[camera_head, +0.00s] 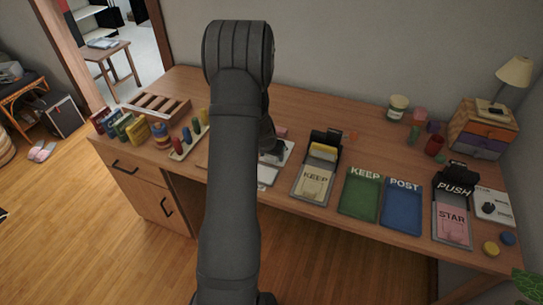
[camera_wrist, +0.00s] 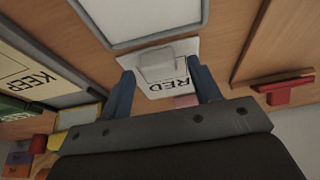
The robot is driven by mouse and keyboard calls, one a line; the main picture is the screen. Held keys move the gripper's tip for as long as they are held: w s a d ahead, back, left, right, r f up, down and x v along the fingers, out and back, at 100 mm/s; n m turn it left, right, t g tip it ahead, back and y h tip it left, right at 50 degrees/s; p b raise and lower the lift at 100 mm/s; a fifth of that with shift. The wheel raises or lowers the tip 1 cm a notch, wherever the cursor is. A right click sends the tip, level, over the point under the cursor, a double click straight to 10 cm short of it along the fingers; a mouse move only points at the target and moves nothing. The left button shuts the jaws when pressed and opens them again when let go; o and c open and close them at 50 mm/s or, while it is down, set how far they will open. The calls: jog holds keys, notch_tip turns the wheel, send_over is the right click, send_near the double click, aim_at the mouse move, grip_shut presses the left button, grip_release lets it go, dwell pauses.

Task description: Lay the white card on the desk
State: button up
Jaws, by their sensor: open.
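A white card (camera_wrist: 183,66) printed "RED" lies between the two blue fingers of my gripper (camera_wrist: 164,90) in the wrist view, with a pale raised block (camera_wrist: 157,62) on it. The fingers are spread, one on each side of the card; I cannot tell whether either touches it. In the head view my gripper (camera_head: 271,150) is low over the desk (camera_head: 330,122), and my arm hides most of this spot.
Right of my arm are a KEEP tray (camera_head: 312,185), a green KEEP mat (camera_head: 361,194), a blue POST mat (camera_head: 402,207) and a PUSH stand (camera_head: 453,212) with a STAR card. Left are books (camera_head: 125,127) and a peg rack (camera_head: 188,143). Bare desk shows behind the trays.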

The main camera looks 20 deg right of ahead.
jog(key=v, duration=1.1)
jog(key=x, duration=1.2)
jog(key=shift+r, duration=0.15)
dwell(0.3)
